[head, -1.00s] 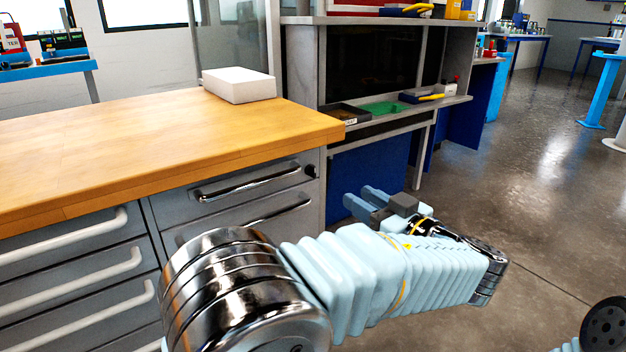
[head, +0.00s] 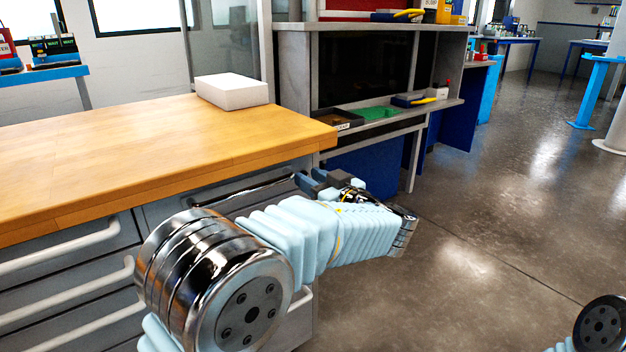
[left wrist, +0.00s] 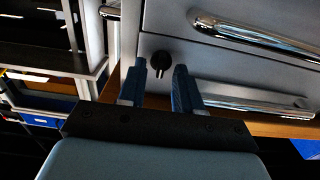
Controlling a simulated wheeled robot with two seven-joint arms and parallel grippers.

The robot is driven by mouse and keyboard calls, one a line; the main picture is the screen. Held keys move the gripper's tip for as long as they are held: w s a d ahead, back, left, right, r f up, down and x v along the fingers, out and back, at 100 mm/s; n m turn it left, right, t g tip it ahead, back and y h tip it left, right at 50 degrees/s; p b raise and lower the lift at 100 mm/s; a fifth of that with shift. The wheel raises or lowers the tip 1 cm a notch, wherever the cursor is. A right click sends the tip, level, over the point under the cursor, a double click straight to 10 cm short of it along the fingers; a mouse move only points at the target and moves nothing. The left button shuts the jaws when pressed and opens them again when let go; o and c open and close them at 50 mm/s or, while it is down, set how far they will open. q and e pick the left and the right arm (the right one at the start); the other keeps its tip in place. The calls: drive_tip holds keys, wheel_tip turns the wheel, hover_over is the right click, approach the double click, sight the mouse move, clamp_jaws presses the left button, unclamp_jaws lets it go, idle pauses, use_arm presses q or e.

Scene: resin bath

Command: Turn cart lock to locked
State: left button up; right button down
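The cart lock (left wrist: 160,62) is a small black knob on the grey cart front, beside a chrome drawer handle (left wrist: 255,36) in the left wrist view. In the head view the lock is hidden behind my left gripper. My left gripper (head: 307,183) is at the cart's right front corner, just under the wooden top (head: 110,150). In the left wrist view my left gripper (left wrist: 156,80) is open, its two blue fingers apart with the knob between and slightly beyond their tips. I cannot tell whether they touch it. My right gripper is out of view.
A white block (head: 232,92) lies on the wooden top. A grey workstation with a green tray (head: 373,114) stands behind the cart. The cart's wooden edge hangs just above my left gripper. The floor to the right (head: 500,200) is clear.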

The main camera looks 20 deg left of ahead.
use_arm(q)
clamp_jaws()
drive_tip(key=shift+m, duration=0.3)
drive_tip(key=shift+w+d+f+m+p, duration=0.1)
drive_tip(key=shift+m+p, duration=0.2)
drive_tip(key=shift+m, duration=2.55)
drive_tip(key=shift+w+d+f+m+p, duration=0.1)
drive_tip(key=shift+m+p, duration=0.15)
drive_tip(key=shift+m, duration=2.65)
drive_tip(key=shift+w+f+m+p, duration=0.1)
drive_tip(key=shift+m+p, duration=0.2)
drive_tip(key=shift+m, duration=2.55)
unclamp_jaws()
